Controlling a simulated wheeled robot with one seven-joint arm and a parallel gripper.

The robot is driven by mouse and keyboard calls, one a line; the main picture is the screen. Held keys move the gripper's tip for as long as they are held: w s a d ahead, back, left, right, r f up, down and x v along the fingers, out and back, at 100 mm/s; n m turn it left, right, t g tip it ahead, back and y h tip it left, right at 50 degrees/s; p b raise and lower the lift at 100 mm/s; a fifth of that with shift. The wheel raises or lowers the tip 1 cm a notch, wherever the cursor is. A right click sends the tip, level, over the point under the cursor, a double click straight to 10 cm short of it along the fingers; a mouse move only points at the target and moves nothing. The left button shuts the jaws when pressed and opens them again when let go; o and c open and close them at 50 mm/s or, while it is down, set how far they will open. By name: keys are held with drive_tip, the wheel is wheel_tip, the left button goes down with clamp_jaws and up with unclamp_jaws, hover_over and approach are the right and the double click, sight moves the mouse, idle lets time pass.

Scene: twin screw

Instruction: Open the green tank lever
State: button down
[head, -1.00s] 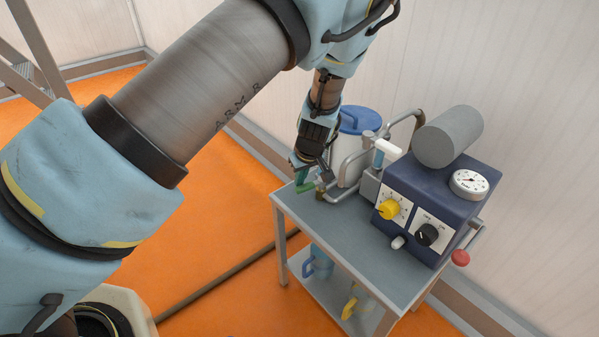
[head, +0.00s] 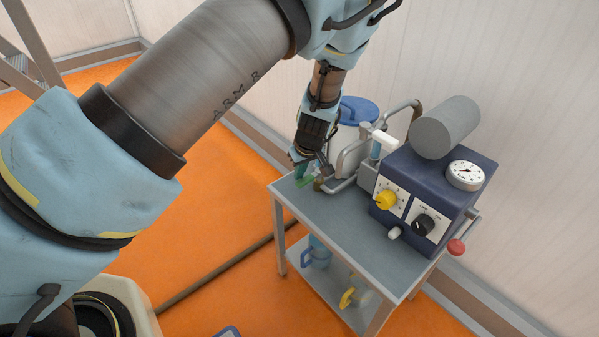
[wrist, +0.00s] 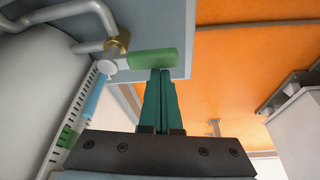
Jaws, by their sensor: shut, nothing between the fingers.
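The green lever (wrist: 153,58) sticks out sideways from a brass valve fitting (wrist: 118,40) on the tank's pipe in the wrist view. In the head view the green lever (head: 306,181) shows low at the cart's far left corner, partly hidden by my gripper (head: 299,172). The tank (head: 350,155) is pale with a blue lid (head: 358,110). In the wrist view my gripper (wrist: 161,71) is shut and empty, its teal fingers together. Its tips are at the lever's near side, close to or touching it; I cannot tell which.
The grey cart (head: 345,225) carries a dark blue box (head: 435,195) with yellow and black knobs, a gauge and a grey cylinder (head: 445,127). Bent pipes and a blue-white gauge tube stand near the tank. Jugs sit on the lower shelf. A hose lies on the orange floor.

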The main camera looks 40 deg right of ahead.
wheel_tip(320, 180, up, 10)
drive_tip(key=shift+b, duration=0.35)
drive_tip(key=shift+w, duration=0.1)
idle(0.4)
drive_tip(key=w+a+r+g+p, duration=0.1)
drive_tip(key=w+a+r, duration=0.2)
drive_tip(key=a, duration=0.4)
drive_tip(key=w+a+r+n+p, duration=0.1)
drive_tip(key=w+a+r, duration=0.2)
drive_tip(key=a, duration=0.5)
drive_tip(key=w+a+r+g+p, duration=0.1)
drive_tip(key=w+a+r, duration=0.2)
drive_tip(key=a, duration=0.4)
drive_tip(key=s+a+r+p, duration=0.1)
drive_tip(key=s+a+r, duration=0.2)
drive_tip(key=a, duration=0.9)
drive_tip(key=s+a+r+p, duration=0.2)
drive_tip(key=a+r, duration=0.4)
drive_tip(key=a, duration=0.6)
drive_tip(key=shift+s+p, duration=0.3)
drive_tip(key=shift+s, duration=0.2)
drive_tip(key=shift+d+r, duration=0.1)
drive_tip(key=shift+d, duration=0.05)
